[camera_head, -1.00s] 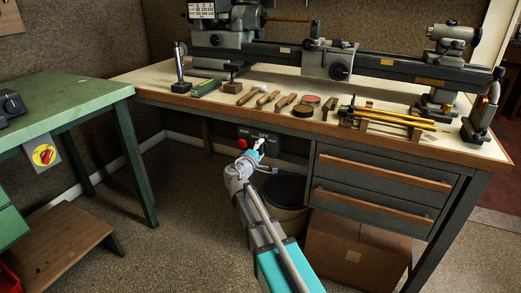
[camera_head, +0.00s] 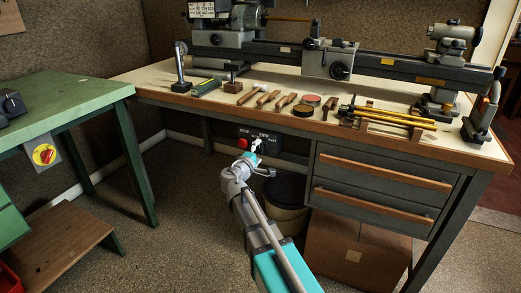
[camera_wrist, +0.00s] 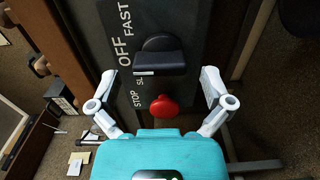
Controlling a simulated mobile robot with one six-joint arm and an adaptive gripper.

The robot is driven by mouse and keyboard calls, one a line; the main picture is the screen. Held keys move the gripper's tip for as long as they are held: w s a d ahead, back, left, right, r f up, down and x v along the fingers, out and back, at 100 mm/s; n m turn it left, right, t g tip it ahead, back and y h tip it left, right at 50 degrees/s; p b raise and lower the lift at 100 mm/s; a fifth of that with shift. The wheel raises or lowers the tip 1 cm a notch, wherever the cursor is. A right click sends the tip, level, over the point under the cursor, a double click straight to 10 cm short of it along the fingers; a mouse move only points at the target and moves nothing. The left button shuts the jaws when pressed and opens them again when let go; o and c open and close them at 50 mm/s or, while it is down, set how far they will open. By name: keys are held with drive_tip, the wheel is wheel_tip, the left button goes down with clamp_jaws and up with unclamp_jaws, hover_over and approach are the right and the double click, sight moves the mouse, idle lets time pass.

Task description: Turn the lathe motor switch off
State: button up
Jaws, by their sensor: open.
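The lathe motor switch panel (camera_head: 272,135) is a dark box under the bench's front edge. In the wrist view, the switch is a black knob (camera_wrist: 160,56) with a raised bar and a white mark on its lower left edge, close to the partly hidden "SL" lettering. "OFF" and "FAST" are printed to its left and upper left. I cannot tell for sure which setting it is at. A red stop button (camera_wrist: 163,107) sits below the knob. My gripper (camera_wrist: 159,80) is open and empty, its fingers on either side of the knob and button. In the head view my gripper (camera_head: 257,146) covers part of the panel.
The workbench (camera_head: 160,80) carries a lathe (camera_head: 375,65) and several hand tools. Drawers (camera_head: 385,175) are to the right of the panel. A bin (camera_head: 288,190) and a cardboard box (camera_head: 355,250) stand below. A green table (camera_head: 60,100) with another red switch (camera_head: 44,154) is at left.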

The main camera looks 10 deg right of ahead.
drive_tip(key=v, duration=1)
drive_tip(key=shift+d, duration=0.1)
drive_tip(key=s+d+f+m+g+y, duration=0.1)
drive_tip(key=s+d+f+m+g, duration=0.5)
drive_tip(key=d+f+g, duration=0.3)
drive_tip(key=s+f+m+g+y, duration=0.55)
drive_tip(key=s+f+y, duration=0.4)
drive_tip(key=s, duration=0.45)
wheel_tip(320, 180, up, 39)
drive_tip(key=p, duration=3.8)
drive_tip(key=shift+w+a+f+p, duration=0.2)
drive_tip(key=shift+w+a+p, duration=0.05)
drive_tip(key=shift+w+p, duration=0.1)
drive_tip(key=shift+n, duration=0.25)
